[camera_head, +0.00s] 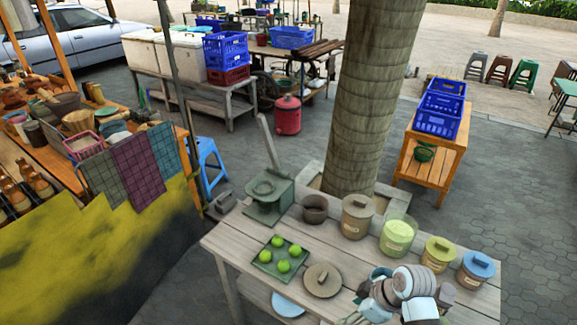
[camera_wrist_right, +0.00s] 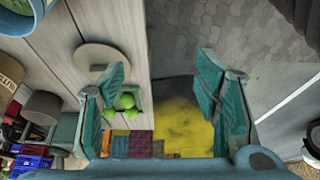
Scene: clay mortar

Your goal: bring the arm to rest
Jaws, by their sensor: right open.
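My right gripper (camera_wrist_right: 160,95) is open in the right wrist view, its two teal fingers wide apart with nothing between them. In the head view my right arm (camera_head: 405,285) is over the front right of the wooden table (camera_head: 225,245). A dark clay mortar (camera_head: 315,209) stands upright at the table's back, away from the arm. It seems to show as a brown pot (camera_wrist_right: 42,105) at the left of the wrist view. My left gripper is in neither view.
A green press (camera_head: 268,195), a tray of limes (camera_head: 280,258) and a round brown lid (camera_head: 322,281) lie left of my arm. Jars, including a yellow-lidded one (camera_head: 438,253) and a blue-lidded one (camera_head: 476,268), line the back edge. A tree trunk (camera_head: 373,100) rises behind.

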